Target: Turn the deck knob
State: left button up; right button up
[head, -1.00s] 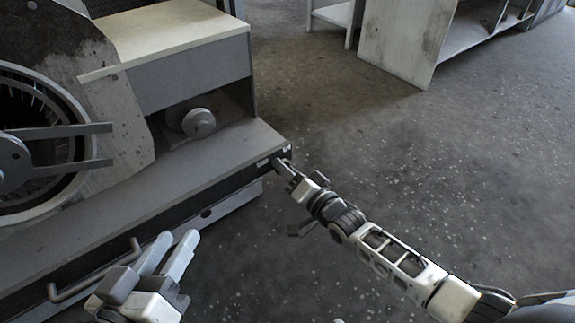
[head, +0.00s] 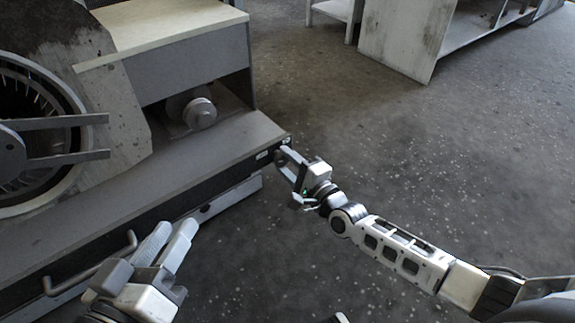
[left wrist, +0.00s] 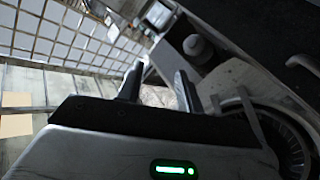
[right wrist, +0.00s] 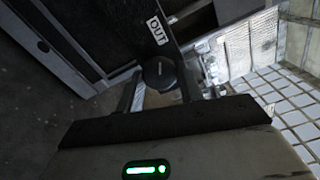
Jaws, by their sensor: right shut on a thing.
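The deck knob (right wrist: 158,72) is dark and round and sits on the dark front face beside a white label reading OUT (right wrist: 158,30). In the right wrist view it lies between my right gripper's fingers (right wrist: 158,92), which are shut on it. In the head view my right gripper (head: 281,156) is at the right end of the deck's front edge, and its fingers hide the knob. My left gripper (head: 163,240) is open and empty in front of the deck; its two fingers stand apart in the left wrist view (left wrist: 158,82).
The grey deck (head: 200,152) carries the blower housing (head: 112,115) with its fan opening and a two-pronged arm. A round grey hub (head: 200,113) sits in a recess. A bar handle (head: 85,276) is near my left gripper. Open floor (head: 400,150) lies to the right.

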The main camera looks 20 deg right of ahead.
jog(key=m+b, duration=0.1)
jog(key=m, duration=0.1)
jog(key=shift+f+m, duration=0.1)
jog(key=shift+m, duration=0.3)
jog(key=shift+m+b, duration=0.3)
jog(key=shift+m, duration=0.3)
pick_arm(q)
jog(key=shift+w+r+t+h, duration=0.15)
jog(key=shift+w+r+t, duration=0.1)
jog(key=shift+r, duration=0.2)
jog(key=shift+w+r+t+h, duration=0.15)
jog(key=shift+r+t, duration=0.1)
jog(key=shift+r, duration=0.15)
jog(key=shift+f, duration=0.1)
pick_arm(e)
jog(key=o, duration=1)
